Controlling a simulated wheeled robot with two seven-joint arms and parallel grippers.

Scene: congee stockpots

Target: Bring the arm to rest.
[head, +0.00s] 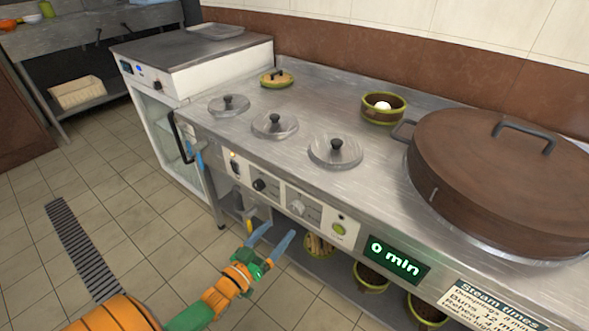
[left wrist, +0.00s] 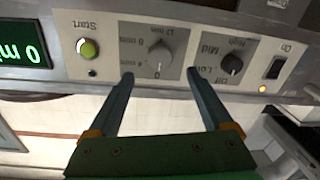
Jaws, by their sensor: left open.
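My left gripper (head: 280,229) is in front of the steam counter's control panel, low and near the middle of the head view. Its two blue fingers are spread with nothing between them. In the left wrist view the open fingers (left wrist: 160,75) point toward the panel (left wrist: 112,45), which appears upside down. The timer knob (left wrist: 160,57) lies between the fingertips in that view, and whether they touch the panel I cannot tell. My right gripper is not in view.
The counter holds a large brown lidded steamer (head: 500,180), several small lids and a bowl with a white item (head: 383,108). Bowls (head: 370,279) stand on the shelf below. A display (head: 396,259) reads 0 min. Tiled floor (head: 120,200) is clear at left.

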